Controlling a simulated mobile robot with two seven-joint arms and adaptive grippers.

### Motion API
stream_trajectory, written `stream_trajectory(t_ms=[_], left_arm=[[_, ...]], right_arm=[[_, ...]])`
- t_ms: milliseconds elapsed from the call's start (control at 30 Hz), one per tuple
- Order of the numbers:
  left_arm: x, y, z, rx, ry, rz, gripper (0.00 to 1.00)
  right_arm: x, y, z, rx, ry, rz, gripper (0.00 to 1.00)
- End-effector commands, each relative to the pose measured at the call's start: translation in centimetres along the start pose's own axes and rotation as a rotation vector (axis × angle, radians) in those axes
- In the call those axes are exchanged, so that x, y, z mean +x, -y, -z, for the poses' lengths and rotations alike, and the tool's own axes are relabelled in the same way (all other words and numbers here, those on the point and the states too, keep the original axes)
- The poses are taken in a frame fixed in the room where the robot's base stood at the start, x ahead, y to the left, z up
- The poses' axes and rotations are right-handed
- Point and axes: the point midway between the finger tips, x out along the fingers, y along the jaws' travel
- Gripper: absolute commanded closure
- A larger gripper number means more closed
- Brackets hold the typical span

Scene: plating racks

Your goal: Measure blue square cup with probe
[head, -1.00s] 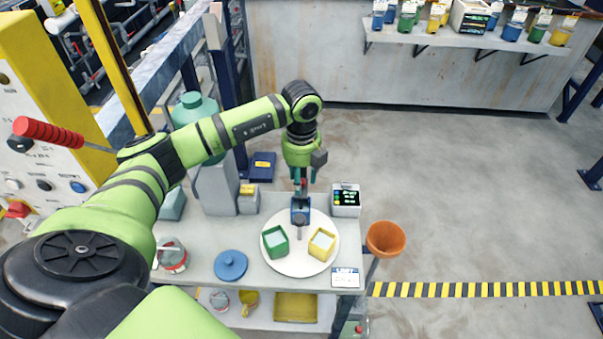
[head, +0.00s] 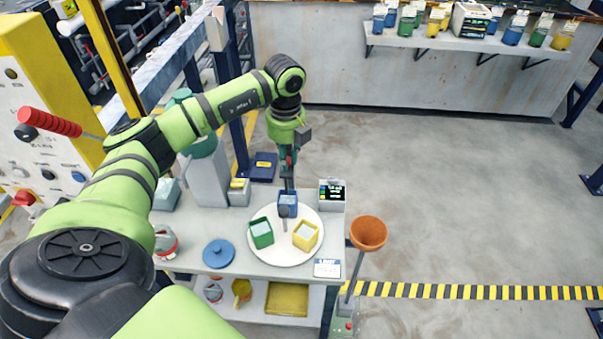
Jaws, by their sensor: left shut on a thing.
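My left gripper (head: 289,158) is shut on a slim dark probe (head: 288,180) with some red near its top. The probe hangs nearly upright over the blue square cup (head: 293,199). Its lower end is at or just above the cup; I cannot tell whether it is inside. The blue cup stands at the back of a round white plate (head: 290,255). A grey piece shows at the cup's front. A green square cup (head: 261,238) and a yellow square cup (head: 303,242), both with pale liquid, stand in front. A small meter with a lit dark display (head: 332,194) stands at right. My right gripper is not in view.
A blue round lid (head: 218,254) lies left of the plate, and a label card (head: 327,268) lies at the front right. An orange funnel (head: 368,233) stands beside the table's right edge. Grey and teal equipment (head: 205,170) stands at the back left. The floor at right is clear.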

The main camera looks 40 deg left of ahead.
Motion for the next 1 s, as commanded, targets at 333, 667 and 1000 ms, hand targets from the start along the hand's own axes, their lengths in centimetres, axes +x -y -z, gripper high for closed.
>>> stream_trajectory(t_ms=[333,667,1000], left_arm=[[-1.1,0.8,0.9,0.02,-0.017,0.015,1.0],[-1.0,0.7,0.9,0.019,-0.018,0.012,0.56],[-3.5,0.8,0.8,0.018,-0.016,0.016,0.56]], right_arm=[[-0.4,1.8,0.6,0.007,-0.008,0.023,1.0],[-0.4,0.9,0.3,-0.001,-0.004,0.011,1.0],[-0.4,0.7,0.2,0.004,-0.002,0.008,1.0]])
